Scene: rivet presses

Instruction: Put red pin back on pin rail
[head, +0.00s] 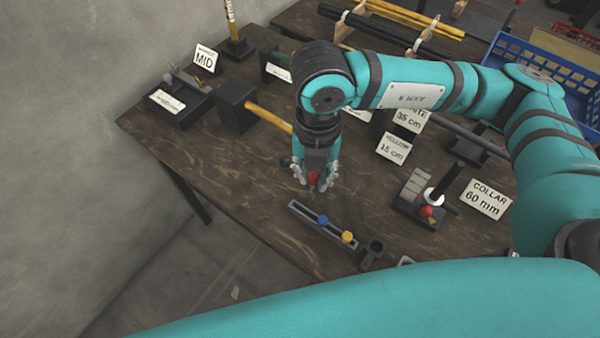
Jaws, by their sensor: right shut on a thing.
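My right gripper (315,184) points down over the wooden table and is shut on the red pin (314,177); only the pin's red head shows between the fingers. The pin rail (337,238) is a narrow grey bar lying on the table just below the gripper in the picture. A blue pin (323,221) and a yellow pin (347,237) stand in it, toward its right part. Its left part is bare. The gripper and red pin look apart from the rail. My left gripper is not in view.
A stand with a white collar and a red ball (425,211) is to the right, by the "COLLAR 60 mm" sign (485,198). A dark cup-like holder (371,252) is near the front edge. A yellow rod (268,117) sticks out behind the gripper. The table left of the rail is clear.

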